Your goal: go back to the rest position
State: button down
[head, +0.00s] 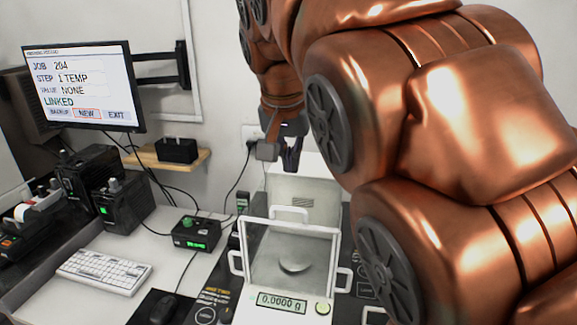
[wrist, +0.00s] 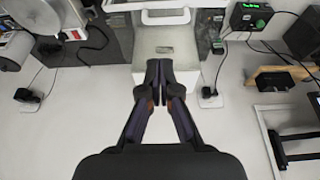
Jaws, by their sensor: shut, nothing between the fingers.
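My gripper (head: 290,153) is raised above and behind the balance in the head view, at the end of my copper arm. In the wrist view my gripper (wrist: 159,66) points at the back of the balance, its two dark fingers together with nothing between them. The balance (head: 290,250) has a glass draft shield with white handles, a round pan inside and a display reading 0.0000 g. The white rear housing of the balance (wrist: 185,38) also shows in the wrist view, beyond the fingertips.
A monitor (head: 80,85) on a wall arm reads JOB 204, STEP 1 TEMP, LINKED. A wooden shelf (head: 150,158) holds a black box. A keyboard (head: 105,271), a mouse (head: 163,309) and a black box with a green display (head: 196,233) are on the table. The wall is close behind.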

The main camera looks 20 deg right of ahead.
jog(key=s+d+f+n+g+y, duration=0.1)
jog(key=s+d+f+n+g, duration=0.1)
jog(key=s+f, duration=1.1)
jog(key=s+d+f+n+g, duration=0.2)
jog(key=s+f+n+g, duration=0.1)
jog(key=s+f, duration=1)
jog(key=shift+s+f+y, duration=0.2)
jog(key=shift+s+y, duration=0.2)
jog(key=shift+s, duration=0.15)
